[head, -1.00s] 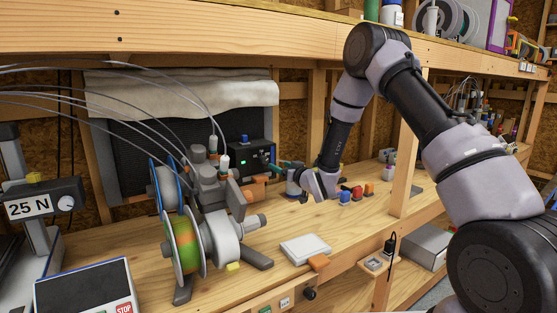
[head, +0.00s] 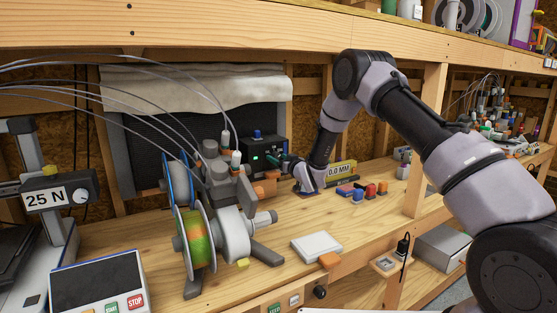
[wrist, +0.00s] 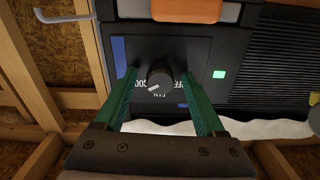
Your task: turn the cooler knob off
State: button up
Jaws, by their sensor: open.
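The cooler is a black box (head: 268,150) at the back of the bench, with a small green light on its front. In the wrist view its dark round knob (wrist: 159,76) has a pale pointer line and sits on the black panel beside partly covered white lettering. My gripper (wrist: 160,85) is open, with one green finger on each side of the knob. Gaps show between fingers and knob, and I cannot tell whether either touches. In the head view my gripper (head: 289,163) is at the right side of the box front, and the knob is hidden there.
A spool holder with a green-orange spool (head: 187,240) stands left of the cooler. An orange part (head: 266,188) sits below the box. Coloured blocks (head: 370,191) and a yellow gauge (head: 341,171) are to the right. A wooden post (head: 426,140) stands near my arm.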

grip_shut()
jog(key=shift+n, duration=0.4)
jog(key=n, duration=0.4)
jog(key=shift+n, duration=0.4)
jog(key=n, duration=1.2)
jog(key=shift+n, duration=0.3)
jog(key=n, duration=0.5)
jog(key=shift+r+n, duration=0.1)
jog(key=shift+n, duration=0.2)
